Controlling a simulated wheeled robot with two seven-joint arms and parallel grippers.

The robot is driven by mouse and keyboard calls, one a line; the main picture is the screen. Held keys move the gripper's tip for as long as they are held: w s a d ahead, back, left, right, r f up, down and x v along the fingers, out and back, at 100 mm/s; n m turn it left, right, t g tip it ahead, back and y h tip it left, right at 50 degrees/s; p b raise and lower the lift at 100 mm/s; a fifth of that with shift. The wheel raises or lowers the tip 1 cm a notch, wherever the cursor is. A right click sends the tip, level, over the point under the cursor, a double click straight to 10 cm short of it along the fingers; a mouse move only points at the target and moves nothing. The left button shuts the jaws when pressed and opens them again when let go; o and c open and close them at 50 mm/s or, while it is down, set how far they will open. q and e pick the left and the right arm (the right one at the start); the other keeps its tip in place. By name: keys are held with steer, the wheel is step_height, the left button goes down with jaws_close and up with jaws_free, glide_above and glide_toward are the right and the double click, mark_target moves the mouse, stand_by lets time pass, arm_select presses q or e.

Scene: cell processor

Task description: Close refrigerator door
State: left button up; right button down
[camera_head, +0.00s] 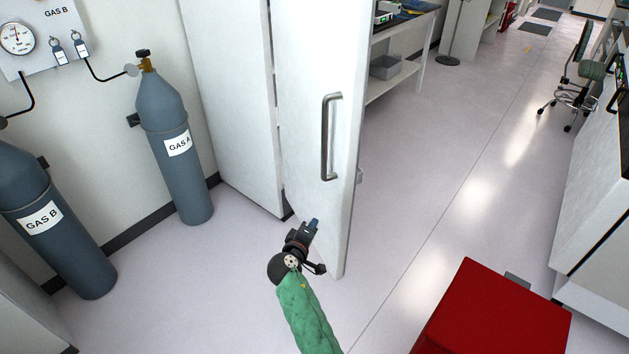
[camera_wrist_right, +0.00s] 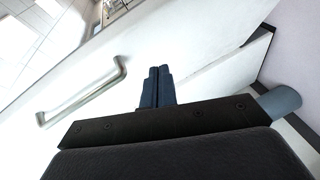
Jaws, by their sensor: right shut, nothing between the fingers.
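The white refrigerator door (camera_head: 318,80) stands ajar in the head view, swung out from the white refrigerator body (camera_head: 230,100). A grey bar handle (camera_head: 331,137) runs upright on its outer face. My right gripper (camera_head: 313,224) is shut and empty at the lower part of the door, below the handle. In the right wrist view the shut fingers (camera_wrist_right: 157,86) point at the white door face (camera_wrist_right: 190,45), with the handle (camera_wrist_right: 85,92) to their left. I cannot tell whether the fingertips touch the door. My left gripper is not in view.
Gas cylinders A (camera_head: 170,145) and B (camera_head: 50,225) stand by the wall on the left. A red box-like surface (camera_head: 500,310) is at the lower right. A bench with a shelf (camera_head: 400,80) stands behind the door.

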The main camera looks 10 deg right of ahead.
step_height(320, 180, up, 3)
steer(key=w+n+t, duration=0.2)
steer(key=n, duration=0.1)
steer(key=p, duration=0.4)
glide_toward(334, 181)
steer(key=w+a, duration=0.1)
steer(key=w, duration=0.3)
steer(key=d+p, duration=0.1)
steer(key=w+d+p, duration=0.1)
steer(key=shift+d+f+n+h, duration=0.15)
steer(key=shift+d+n+h, duration=0.15)
steer(key=shift+h, duration=0.1)
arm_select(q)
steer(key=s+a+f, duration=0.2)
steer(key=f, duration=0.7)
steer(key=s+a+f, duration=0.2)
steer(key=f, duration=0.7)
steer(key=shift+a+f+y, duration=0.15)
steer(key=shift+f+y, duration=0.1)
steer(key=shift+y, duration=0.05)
arm_select(e)
steer(key=shift+w+d+f, duration=0.1)
steer(key=shift+d+f, duration=0.05)
steer(key=shift+d, duration=0.45)
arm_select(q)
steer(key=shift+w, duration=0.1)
arm_select(e)
steer(key=shift+d, duration=0.1)
